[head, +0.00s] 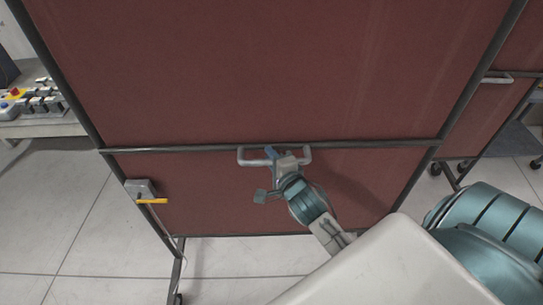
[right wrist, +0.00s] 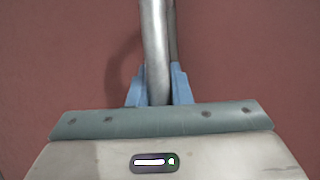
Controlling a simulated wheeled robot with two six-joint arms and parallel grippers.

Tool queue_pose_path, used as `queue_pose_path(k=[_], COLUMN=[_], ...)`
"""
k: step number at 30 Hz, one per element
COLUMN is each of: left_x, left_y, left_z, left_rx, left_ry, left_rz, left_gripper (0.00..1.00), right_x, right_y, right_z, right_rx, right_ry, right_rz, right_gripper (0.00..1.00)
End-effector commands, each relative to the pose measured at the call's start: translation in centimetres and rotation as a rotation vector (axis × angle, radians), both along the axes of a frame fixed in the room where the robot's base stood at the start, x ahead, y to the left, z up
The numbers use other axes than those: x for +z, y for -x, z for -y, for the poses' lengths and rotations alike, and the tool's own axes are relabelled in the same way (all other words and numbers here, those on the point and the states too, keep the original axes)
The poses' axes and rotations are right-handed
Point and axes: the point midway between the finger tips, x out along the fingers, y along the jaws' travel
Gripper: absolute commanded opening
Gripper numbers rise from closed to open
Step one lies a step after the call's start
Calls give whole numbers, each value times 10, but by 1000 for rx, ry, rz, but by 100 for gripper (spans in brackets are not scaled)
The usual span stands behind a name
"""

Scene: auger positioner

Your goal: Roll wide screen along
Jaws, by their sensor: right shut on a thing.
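The wide screen (head: 270,70) is a large dark red panel in a grey metal frame on legs, and it fills most of the head view. A grey bar handle (head: 243,157) sits on its cross rail, near the middle. My right gripper (head: 276,155) is shut on this handle. In the right wrist view the handle (right wrist: 154,40) runs down between the two blue fingers of the gripper (right wrist: 156,85), with the red panel behind. The left gripper is not in view.
A second red screen (head: 480,125) on castors stands at the right, apart from the first. A bench (head: 40,128) with small devices is at the left. A grey box with a yellow bar (head: 145,192) is at the screen's left post. Tiled floor (head: 60,220) shows free at the left.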

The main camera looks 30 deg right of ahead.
Motion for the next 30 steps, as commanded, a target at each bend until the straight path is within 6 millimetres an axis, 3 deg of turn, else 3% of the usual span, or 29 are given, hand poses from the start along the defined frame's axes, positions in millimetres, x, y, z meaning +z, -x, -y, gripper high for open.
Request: queue_pose_path(k=[2, 3, 6, 17, 30], left_x=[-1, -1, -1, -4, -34], left_y=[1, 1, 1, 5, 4], left_z=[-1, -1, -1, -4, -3], left_rx=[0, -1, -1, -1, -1], left_ry=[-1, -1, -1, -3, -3], left_rz=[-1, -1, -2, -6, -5], left_gripper=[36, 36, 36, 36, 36], right_x=[-5, -5, -5, -3, 10], right_y=[2, 2, 1, 8, 87], right_z=[0, 0, 0, -1, -14], right_rx=[-1, -2, -1, 0, 0], right_ry=[-5, -4, -4, -2, -3], right_rz=[-10, -11, -10, -6, -7], right_gripper=[0, 26, 40, 40, 40])
